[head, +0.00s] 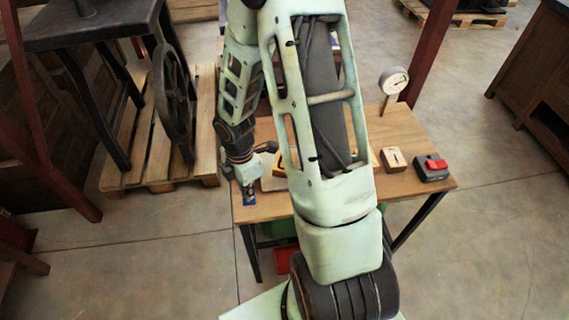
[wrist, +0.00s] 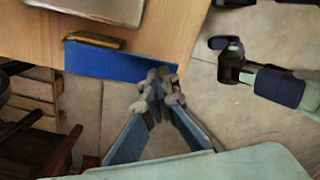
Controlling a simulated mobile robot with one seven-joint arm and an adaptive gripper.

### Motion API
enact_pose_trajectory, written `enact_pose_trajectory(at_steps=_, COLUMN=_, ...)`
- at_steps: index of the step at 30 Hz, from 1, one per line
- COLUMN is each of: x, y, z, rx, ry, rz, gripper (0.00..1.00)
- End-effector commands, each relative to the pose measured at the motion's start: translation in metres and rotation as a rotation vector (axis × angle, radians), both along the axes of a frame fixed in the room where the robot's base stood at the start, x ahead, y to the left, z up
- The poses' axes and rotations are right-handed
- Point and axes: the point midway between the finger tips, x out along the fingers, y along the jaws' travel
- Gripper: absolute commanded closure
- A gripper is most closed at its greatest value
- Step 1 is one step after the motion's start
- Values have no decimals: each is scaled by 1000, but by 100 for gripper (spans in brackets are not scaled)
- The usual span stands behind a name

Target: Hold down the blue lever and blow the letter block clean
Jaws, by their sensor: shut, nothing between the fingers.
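The blue lever (wrist: 115,63) shows in the wrist view as a flat blue plate at the table's edge, with a wood-coloured strip along its upper side. My gripper (wrist: 160,84) is shut and empty. Its fingertips overlap the right end of the blue plate; I cannot tell whether they touch it or hover above it. In the head view my gripper (head: 248,194) is low at the left edge of the table, by a small blue patch.
The wooden table (head: 330,185) carries a round gauge (head: 394,80), a wooden block (head: 393,159) and a dark box with a red top (head: 433,167) on the right. A metal plate (wrist: 95,8) lies near the lever. A pallet with a wheeled machine (head: 172,100) stands to the left.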

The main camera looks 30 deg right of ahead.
Motion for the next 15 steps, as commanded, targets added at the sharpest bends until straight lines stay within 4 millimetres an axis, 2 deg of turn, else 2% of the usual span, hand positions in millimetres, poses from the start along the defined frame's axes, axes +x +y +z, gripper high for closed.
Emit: enact_pose_trajectory(at_steps=15, x=0, y=0, z=56, rx=0, ry=0, rz=1, gripper=100)
